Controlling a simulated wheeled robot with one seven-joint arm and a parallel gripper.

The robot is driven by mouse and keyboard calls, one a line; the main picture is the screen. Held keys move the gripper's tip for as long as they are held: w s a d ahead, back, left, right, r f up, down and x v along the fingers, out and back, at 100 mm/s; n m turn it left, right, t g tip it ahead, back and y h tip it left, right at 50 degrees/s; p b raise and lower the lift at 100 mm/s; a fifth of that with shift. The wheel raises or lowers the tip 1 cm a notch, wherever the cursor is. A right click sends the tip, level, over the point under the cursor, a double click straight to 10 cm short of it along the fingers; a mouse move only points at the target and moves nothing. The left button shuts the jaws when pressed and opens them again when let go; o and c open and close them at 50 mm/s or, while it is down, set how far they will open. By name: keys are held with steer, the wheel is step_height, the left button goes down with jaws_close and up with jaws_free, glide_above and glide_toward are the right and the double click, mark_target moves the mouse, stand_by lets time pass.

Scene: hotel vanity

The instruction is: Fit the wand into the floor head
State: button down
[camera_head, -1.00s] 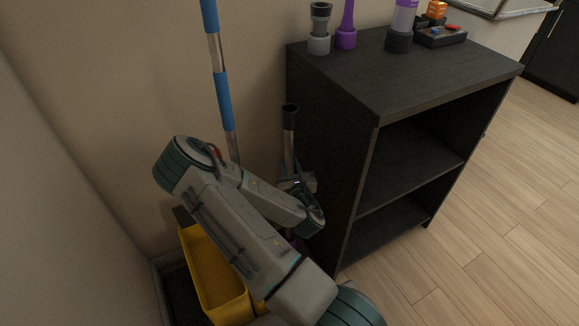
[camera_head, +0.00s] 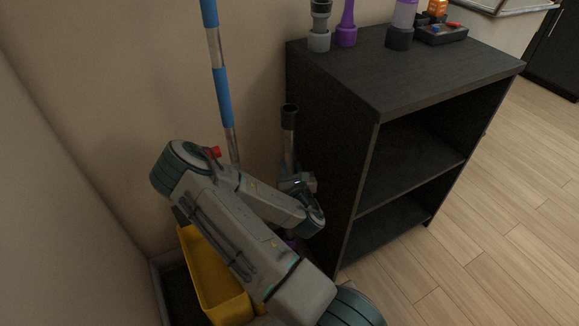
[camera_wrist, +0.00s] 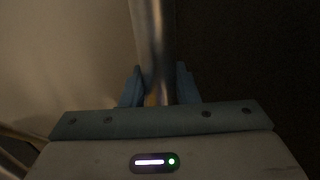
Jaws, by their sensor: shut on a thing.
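The wand (camera_head: 289,146) is a metal tube with a black upper end. It stands nearly upright in the gap between the wall and the dark shelf unit. My gripper (camera_head: 299,185) is shut on the wand's tube. In the wrist view the shiny tube (camera_wrist: 152,45) runs between the two blue fingers of my gripper (camera_wrist: 158,86). A small purple part (camera_head: 292,243) shows low behind my arm, and I cannot tell whether it is the floor head. The wand's lower end is hidden by my arm.
The dark shelf unit (camera_head: 400,90) stands close on the right, with several attachments on top, including a purple nozzle (camera_head: 346,30). A blue-and-metal pole (camera_head: 222,95) leans at the wall. A yellow bucket (camera_head: 212,275) is at lower left. Wood floor is clear at right.

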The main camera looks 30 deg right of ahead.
steer(key=shift+f+b, duration=0.5)
steer(key=shift+f, duration=0.1)
stand_by(0.3)
steer(key=shift+f+b, duration=0.75)
steer(key=shift+f, duration=0.1)
stand_by(0.4)
steer(key=shift+f+b, duration=1.25)
steer(key=shift+f, duration=0.15)
steer(key=shift+f+b, duration=0.45)
steer(key=shift+f, duration=0.1)
steer(key=shift+f+b, duration=1.5)
steer(key=shift+f, duration=0.25)
steer(key=shift+f+b, duration=0.3)
steer(key=shift+f, duration=0.05)
stand_by(0.4)
steer(key=c, duration=1)
jaws_free()
steer(key=shift+c, duration=0.2)
